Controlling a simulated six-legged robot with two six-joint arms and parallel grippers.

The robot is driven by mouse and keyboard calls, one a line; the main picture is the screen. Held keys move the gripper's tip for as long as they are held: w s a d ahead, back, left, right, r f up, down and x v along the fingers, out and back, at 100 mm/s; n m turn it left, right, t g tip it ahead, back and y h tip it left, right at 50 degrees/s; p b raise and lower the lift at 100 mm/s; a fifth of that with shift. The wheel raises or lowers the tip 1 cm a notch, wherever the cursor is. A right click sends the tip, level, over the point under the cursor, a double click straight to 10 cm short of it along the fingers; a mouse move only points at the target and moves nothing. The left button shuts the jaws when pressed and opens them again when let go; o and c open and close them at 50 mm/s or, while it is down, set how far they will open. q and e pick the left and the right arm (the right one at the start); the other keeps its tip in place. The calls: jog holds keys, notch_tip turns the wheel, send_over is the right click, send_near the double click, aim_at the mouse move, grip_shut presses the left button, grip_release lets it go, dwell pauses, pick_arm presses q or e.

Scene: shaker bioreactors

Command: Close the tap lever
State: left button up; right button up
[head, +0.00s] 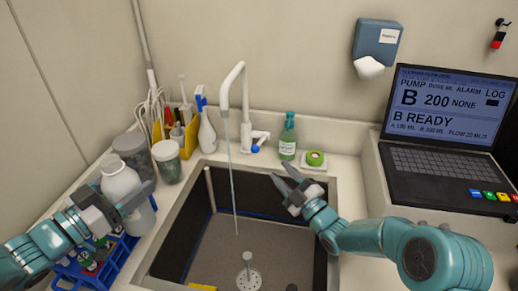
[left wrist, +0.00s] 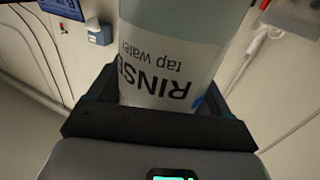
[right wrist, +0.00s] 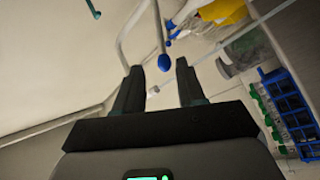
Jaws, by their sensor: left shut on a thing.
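The white tap (head: 246,105) stands behind the sink, and a thin water stream (head: 232,190) runs from its spout into the basin. Its lever (head: 262,137) has a blue knob (head: 256,148) at the end and sticks out to the right. In the right wrist view the blue knob (right wrist: 165,62) shows just beyond the fingertips. My right gripper (head: 283,176) is open and empty over the sink's back right, apart from the lever. My left gripper (head: 128,207) is shut on a white bottle (head: 120,182), labelled "RINSE tap water" in the left wrist view (left wrist: 165,75).
A spray bottle (head: 207,132) and yellow caddy (head: 176,135) stand left. A blue rack (head: 100,262) is below my left gripper. A laptop (head: 445,165) is at right.

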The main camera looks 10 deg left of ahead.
aim_at(257, 146)
jog(key=p+x, duration=0.1)
jog(key=x, duration=0.4)
jog(key=p+x, duration=0.1)
jog(key=x, duration=0.5)
jog(key=shift+s+a+r+p, duration=0.15)
jog(key=shift+s+r+p, duration=0.1)
jog(key=shift+p, duration=0.15)
jog(key=shift+w+a, duration=0.25)
jog(key=shift+w, duration=0.1)
grip_shut()
